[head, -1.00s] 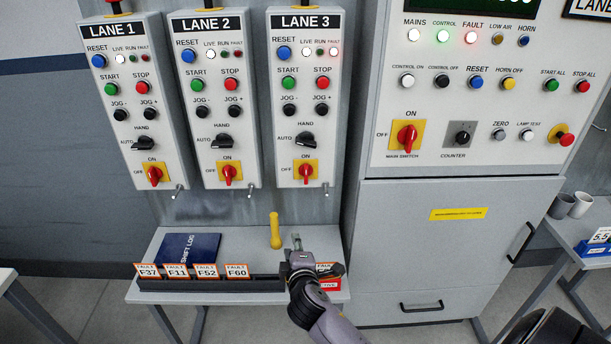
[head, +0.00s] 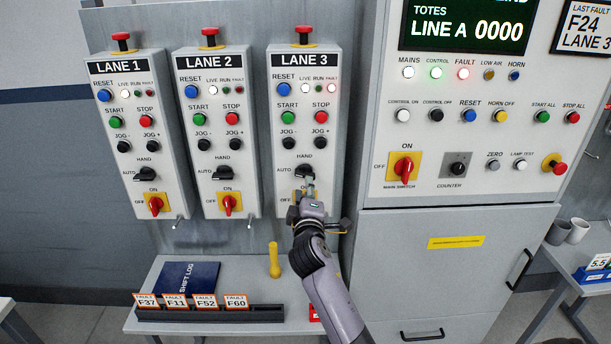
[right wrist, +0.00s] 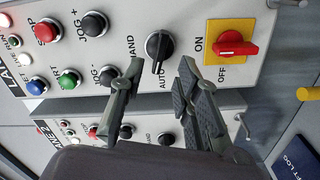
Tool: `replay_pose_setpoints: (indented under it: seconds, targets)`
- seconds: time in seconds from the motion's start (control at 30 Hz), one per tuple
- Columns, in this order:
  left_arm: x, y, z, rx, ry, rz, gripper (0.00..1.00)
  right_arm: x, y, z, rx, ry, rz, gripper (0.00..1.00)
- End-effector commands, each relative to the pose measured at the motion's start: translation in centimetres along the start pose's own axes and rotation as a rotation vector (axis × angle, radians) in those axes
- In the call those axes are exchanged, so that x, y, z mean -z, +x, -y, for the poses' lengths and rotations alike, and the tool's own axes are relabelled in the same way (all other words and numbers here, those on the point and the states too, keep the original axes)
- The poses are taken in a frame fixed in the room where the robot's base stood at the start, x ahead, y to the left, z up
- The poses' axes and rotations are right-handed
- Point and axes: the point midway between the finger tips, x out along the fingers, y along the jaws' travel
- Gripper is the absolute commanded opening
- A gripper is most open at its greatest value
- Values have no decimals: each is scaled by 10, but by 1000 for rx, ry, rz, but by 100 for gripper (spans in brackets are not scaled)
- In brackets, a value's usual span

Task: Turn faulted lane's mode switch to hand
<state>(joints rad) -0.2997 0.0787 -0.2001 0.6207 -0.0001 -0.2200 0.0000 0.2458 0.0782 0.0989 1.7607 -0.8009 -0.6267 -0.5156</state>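The LANE 3 box (head: 270,130) has its red fault lamp (head: 332,89) lit. Its black mode switch (head: 304,171) appears turned toward AUTO; HAND is marked above it. In the right wrist view this switch (right wrist: 160,45) shows sideways, its pointer toward AUTO. My right gripper (head: 309,188) is just below and in front of the switch in the head view. In the right wrist view, the right gripper (right wrist: 160,70) is open, its fingers apart on either side of the line to the knob, with nothing between them gripped. My left gripper is not in view.
The red LANE 3 main switch (right wrist: 235,45) on its yellow plate sits beside the mode switch. The LANE 2 box (head: 208,135) stands left, the large cabinet (head: 450,290) right. A shelf below holds a blue shift log (head: 188,276) and a yellow handle (head: 274,260).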

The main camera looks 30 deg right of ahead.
Motion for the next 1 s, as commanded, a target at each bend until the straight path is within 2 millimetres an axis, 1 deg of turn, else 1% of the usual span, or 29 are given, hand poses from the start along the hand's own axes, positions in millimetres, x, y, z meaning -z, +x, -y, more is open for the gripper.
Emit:
replay_pose_setpoints:
  seconds: [0.03, 0.2, 0.3, 0.4, 0.73, 1.0]
  targets:
    - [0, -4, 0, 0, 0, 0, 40, 1, 11, -3, -1, -2, 0, 30]
    - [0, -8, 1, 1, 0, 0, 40, 0, 38, -2, -1, -1, 1, 30]
    - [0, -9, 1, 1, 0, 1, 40, 0, 48, -1, 0, 0, 0, 30]
    - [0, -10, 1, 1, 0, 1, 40, 0, 55, 0, 0, -1, 0, 30]
    - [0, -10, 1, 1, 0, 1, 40, 0, 58, 0, -1, 0, -1, 30]
    - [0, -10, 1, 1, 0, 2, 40, 0, 57, 0, 0, 0, -1, 13]
